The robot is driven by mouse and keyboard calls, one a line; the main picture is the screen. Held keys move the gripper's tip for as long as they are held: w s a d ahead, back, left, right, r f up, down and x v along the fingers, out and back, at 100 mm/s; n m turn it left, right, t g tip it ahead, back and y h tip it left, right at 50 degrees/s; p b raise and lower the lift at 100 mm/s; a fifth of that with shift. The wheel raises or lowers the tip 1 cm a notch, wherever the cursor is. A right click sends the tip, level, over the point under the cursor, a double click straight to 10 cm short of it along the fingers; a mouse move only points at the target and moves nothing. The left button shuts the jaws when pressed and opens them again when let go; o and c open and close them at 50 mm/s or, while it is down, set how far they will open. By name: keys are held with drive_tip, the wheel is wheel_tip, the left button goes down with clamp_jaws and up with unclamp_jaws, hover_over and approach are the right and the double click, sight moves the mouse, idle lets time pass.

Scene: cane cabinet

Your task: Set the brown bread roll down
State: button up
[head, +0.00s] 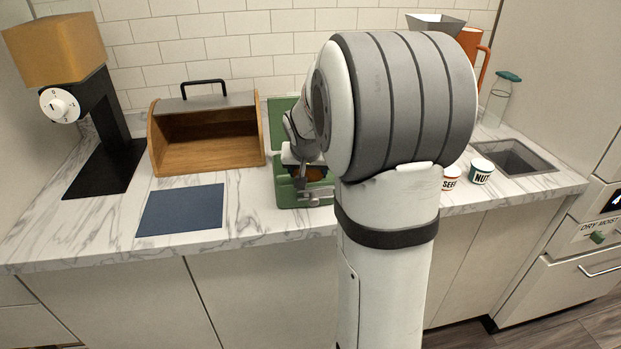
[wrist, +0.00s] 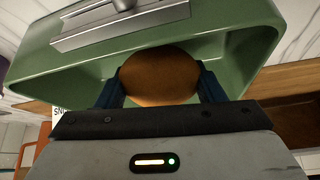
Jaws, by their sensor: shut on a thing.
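The brown bread roll (wrist: 160,77) is between the two dark blue fingers of my gripper (wrist: 160,88) in the wrist view. My gripper is shut on it. A small part of the roll (head: 316,173) shows below my gripper in the head view. Both are at a green box (head: 284,192) with a metal latch on its front. In the wrist view the roll is at the opening of the green box (wrist: 40,75). My arm hides much of the box in the head view, and I cannot tell whether the roll touches its floor.
An open wooden bread box (head: 208,171) stands left of the green box, with a blue mat (head: 181,209) in front. A coffee grinder (head: 95,120) is at far left. Two small labelled cups (head: 481,172) and a sink (head: 513,157) are at right.

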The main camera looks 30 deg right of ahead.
drive_tip(key=shift+f, duration=1.25)
drive_tip(key=shift+f+b, duration=0.2)
drive_tip(key=shift+b, duration=0.1)
drive_tip(key=o, duration=1)
drive_tip(key=shift+r, duration=0.1)
